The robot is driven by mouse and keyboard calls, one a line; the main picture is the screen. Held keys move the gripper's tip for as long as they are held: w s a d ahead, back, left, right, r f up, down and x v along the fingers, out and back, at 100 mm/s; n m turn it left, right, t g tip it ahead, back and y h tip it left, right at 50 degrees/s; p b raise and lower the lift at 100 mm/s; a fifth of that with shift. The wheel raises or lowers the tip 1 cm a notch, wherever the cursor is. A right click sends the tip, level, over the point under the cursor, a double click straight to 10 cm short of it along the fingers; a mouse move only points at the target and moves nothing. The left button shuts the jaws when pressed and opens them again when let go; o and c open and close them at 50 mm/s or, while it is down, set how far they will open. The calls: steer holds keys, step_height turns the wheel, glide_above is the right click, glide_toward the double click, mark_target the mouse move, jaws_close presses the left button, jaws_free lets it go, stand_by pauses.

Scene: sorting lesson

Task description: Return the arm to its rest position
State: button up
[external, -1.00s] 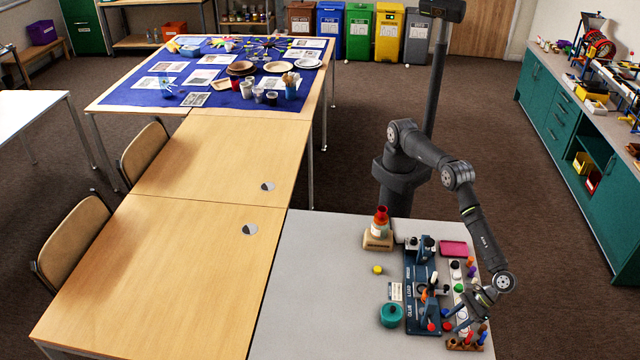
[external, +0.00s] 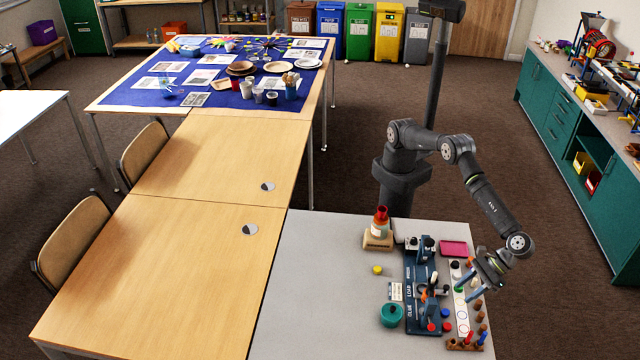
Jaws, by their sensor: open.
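My arm reaches over the right side of the grey table (external: 320,290). My gripper (external: 465,294) is open with its fingers pointing down and left. It is above the white strip with printed circles (external: 462,318), near the table's right edge. I see nothing held between the fingers. The gripper hides part of the strip and some small pieces beside it.
A dark blue labelled board (external: 411,318) with upright fixtures stands left of my gripper. A teal round pot (external: 391,314), a bottle with a red top (external: 380,224), a pink tray (external: 454,248) and a wooden peg block (external: 465,344) are nearby. The table's left part is clear.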

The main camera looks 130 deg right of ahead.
steer(key=w+d+r+m, duration=0.1)
steer(key=w+d, duration=2.9)
steer(key=d, duration=0.1)
steer(key=shift+w+r, duration=0.3)
steer(key=shift+a, duration=0.15)
steer(key=s+a, duration=1.2)
steer(key=a, duration=0.5)
steer(key=shift+s+r, duration=0.2)
steer(key=shift+r, duration=0.15)
steer(key=shift+d, duration=0.1)
